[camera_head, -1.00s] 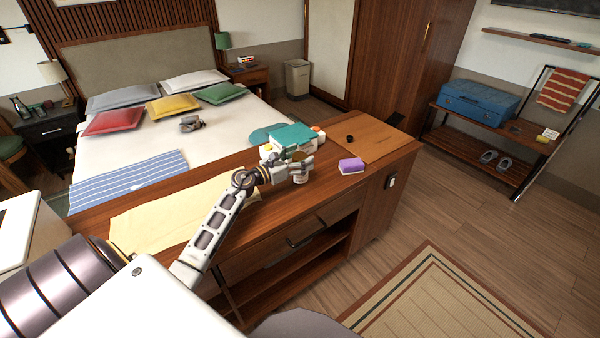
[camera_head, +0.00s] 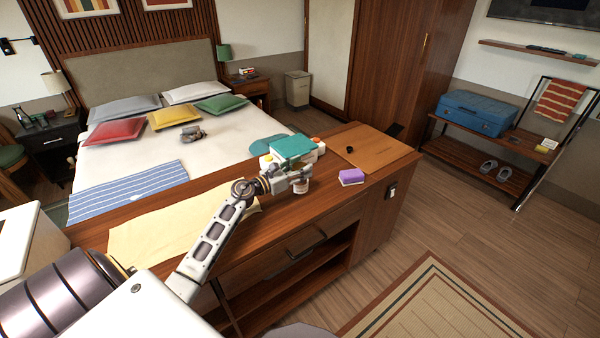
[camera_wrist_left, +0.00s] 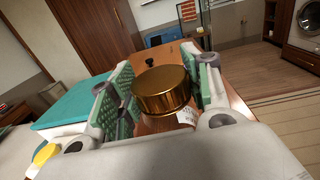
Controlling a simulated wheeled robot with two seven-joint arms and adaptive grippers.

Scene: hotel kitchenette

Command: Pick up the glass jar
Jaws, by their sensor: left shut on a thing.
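The glass jar (camera_wrist_left: 161,92) shows in the left wrist view as a round, shiny gold-brown lid with a white label below it. My left gripper (camera_wrist_left: 160,88) is shut on the jar, with green-padded fingers on either side of it. In the head view the left gripper (camera_head: 299,178) is over the wooden counter, and a pale part of the jar (camera_head: 301,187) shows just below the fingers. The rest of the jar is hidden by the gripper. I cannot tell whether the jar touches the counter. My right gripper is not in view.
A teal-lidded box (camera_head: 292,148) stands just behind the gripper. A small black knob-like thing (camera_head: 350,149) is on the counter's lighter board (camera_head: 378,150). A yellow cloth (camera_head: 150,232) covers the counter's left part.

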